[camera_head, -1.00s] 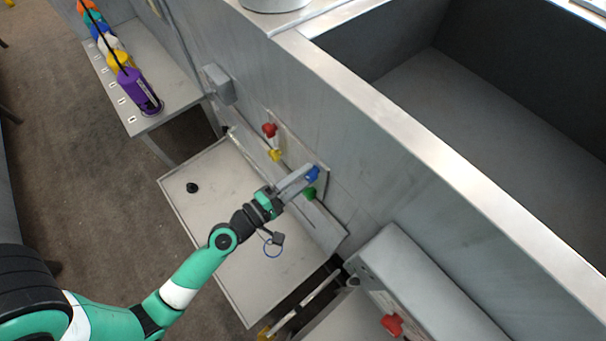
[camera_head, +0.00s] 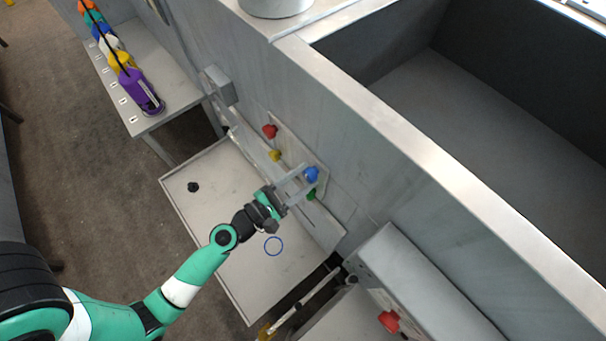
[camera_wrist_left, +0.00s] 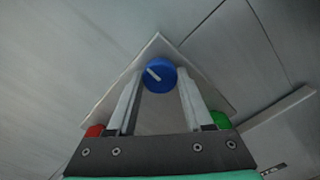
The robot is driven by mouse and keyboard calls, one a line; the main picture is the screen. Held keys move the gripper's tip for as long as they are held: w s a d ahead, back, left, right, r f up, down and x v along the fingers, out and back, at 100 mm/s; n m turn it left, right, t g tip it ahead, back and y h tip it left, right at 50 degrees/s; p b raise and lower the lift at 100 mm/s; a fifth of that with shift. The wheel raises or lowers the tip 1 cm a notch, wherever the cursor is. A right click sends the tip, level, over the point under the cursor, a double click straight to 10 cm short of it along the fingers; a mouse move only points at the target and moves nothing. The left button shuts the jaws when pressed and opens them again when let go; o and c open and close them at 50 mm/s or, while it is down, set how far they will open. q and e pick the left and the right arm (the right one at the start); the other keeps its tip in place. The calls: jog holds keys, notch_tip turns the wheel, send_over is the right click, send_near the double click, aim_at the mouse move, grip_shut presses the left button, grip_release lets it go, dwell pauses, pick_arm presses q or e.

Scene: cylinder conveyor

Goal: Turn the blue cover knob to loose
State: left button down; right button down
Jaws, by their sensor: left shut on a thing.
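The blue cover knob (camera_head: 311,174) is on the panel (camera_head: 318,162) on the side of the grey machine. In the left wrist view the blue knob (camera_wrist_left: 161,75) sits between the tips of my two fingers. Its white pointer mark slants from upper left to lower right. My left gripper (camera_wrist_left: 161,78) is shut on the blue knob, one finger on each side of it. In the head view my left gripper (camera_head: 305,179) reaches it from the lower left. My right gripper does not show.
A red knob (camera_head: 270,131) and a yellow knob (camera_head: 275,155) are up-left of the blue one; a green knob (camera_head: 312,195) is just below it.

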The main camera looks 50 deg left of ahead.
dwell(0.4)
pick_arm(q)
jog(key=shift+c, duration=1.5)
grip_release()
jog(key=s+b, duration=0.5)
jog(key=s, duration=0.6)
jog(key=shift+s+d, duration=0.2)
jog(key=shift+s, duration=0.15)
